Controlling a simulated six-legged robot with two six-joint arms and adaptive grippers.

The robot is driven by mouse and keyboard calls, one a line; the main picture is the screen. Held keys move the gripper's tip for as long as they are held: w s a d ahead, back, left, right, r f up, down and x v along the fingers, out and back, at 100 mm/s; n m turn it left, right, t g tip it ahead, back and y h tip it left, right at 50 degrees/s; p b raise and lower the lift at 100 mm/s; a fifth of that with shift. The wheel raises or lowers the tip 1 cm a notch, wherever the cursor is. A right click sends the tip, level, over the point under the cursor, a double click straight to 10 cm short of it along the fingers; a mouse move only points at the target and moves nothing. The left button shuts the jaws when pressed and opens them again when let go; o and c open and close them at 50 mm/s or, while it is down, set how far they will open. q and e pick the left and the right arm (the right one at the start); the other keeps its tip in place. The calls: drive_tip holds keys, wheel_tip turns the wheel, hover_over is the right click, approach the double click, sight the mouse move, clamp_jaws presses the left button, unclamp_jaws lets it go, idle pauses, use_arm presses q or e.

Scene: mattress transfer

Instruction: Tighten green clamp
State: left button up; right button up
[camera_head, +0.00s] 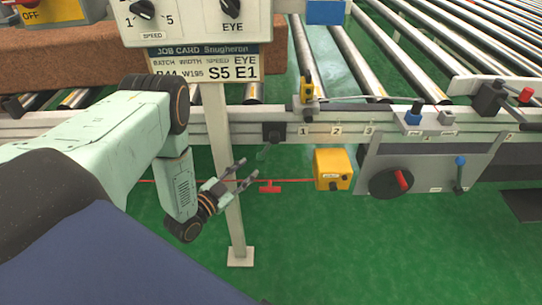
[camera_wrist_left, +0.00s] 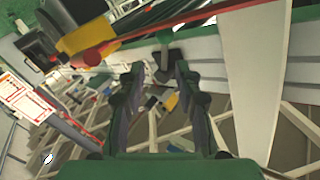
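The green clamp (camera_head: 264,152) shows as a small dark block with a green lever hanging below it, on the front rail left of the number 1 mark. In the left wrist view its green lever (camera_wrist_left: 164,45) and dark block lie just beyond the fingertips, between them. My left gripper (camera_head: 246,173) is open and empty, a little below and left of the clamp in the head view, beside the grey post. In the left wrist view both fingers (camera_wrist_left: 158,75) stand apart with nothing between them. I cannot tell how tight the clamp is. My right gripper is not in view.
The grey post (camera_head: 222,150) stands close by the gripper. A red cord with a red T-handle (camera_head: 269,187) runs to a yellow box (camera_head: 332,169) below the rail. A plate with a black handwheel (camera_head: 390,183) is at the right. A job card (camera_head: 205,65) hangs above.

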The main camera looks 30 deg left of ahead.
sight(263, 153)
use_arm(q)
drive_tip(key=w+b, duration=0.2)
drive_tip(key=w, duration=0.4)
drive_tip(key=shift+w, duration=0.4)
drive_tip(key=shift+w+d+r, duration=0.1)
drive_tip(key=shift+w+d, duration=0.05)
drive_tip(key=shift+w, duration=0.2)
drive_tip(key=shift+c, duration=1.3)
drive_tip(key=c, duration=0.4)
drive_tip(key=shift+s, duration=0.1)
clamp_jaws()
